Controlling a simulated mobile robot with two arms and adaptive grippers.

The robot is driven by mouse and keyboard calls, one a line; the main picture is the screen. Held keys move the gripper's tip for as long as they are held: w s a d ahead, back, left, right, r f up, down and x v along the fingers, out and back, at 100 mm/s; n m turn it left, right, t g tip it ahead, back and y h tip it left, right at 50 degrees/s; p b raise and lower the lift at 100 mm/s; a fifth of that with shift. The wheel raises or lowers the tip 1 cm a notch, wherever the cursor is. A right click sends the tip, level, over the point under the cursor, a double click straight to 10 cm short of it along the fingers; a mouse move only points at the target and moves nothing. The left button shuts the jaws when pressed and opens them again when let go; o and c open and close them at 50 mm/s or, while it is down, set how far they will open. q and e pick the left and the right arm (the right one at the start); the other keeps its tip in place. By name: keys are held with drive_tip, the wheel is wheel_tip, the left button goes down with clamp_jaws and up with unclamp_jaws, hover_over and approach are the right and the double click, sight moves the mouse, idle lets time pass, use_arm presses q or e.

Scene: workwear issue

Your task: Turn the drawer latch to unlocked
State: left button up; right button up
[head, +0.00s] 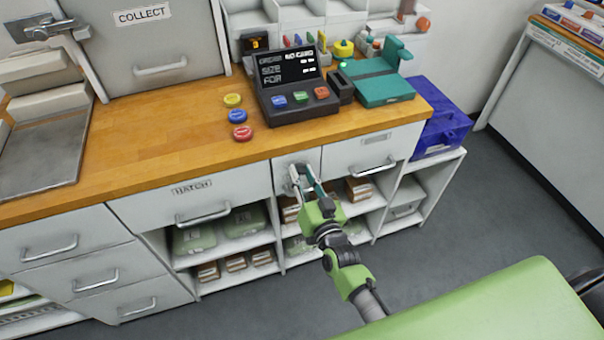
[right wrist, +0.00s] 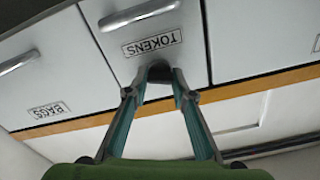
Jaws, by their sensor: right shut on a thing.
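My right gripper (head: 301,174) reaches the narrow white front (head: 284,165) between two wider drawers under the wooden counter. Its fingers are closed together against that front. In the right wrist view the fingertips (right wrist: 160,76) meet on a small dark piece, which looks like the drawer latch (right wrist: 160,70); the fingers cover most of it. The piece sits next to the TOKENS label (right wrist: 152,42), which appears upside down, on a white drawer front (right wrist: 110,62). Which way the latch points cannot be told. My left gripper is not in view.
A wide drawer with a bar handle (head: 203,215) is to the left, another drawer (head: 345,158) to the right. Open shelves with boxes (head: 235,263) lie below. A dark terminal (head: 298,98) and several coloured buttons (head: 238,115) stand on the counter (head: 150,130).

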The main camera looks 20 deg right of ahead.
drive_tip(key=m, duration=0.6)
drive_tip(key=shift+m, duration=0.3)
drive_tip(key=m+b, duration=0.1)
drive_tip(key=m, duration=0.2)
drive_tip(key=shift+f+m, duration=0.1)
drive_tip(key=shift+m, duration=0.2)
drive_tip(key=shift+m+b, duration=0.4)
drive_tip(key=shift+m, duration=1.4)
drive_tip(key=o, duration=1.1)
drive_tip(key=shift+s, duration=0.1)
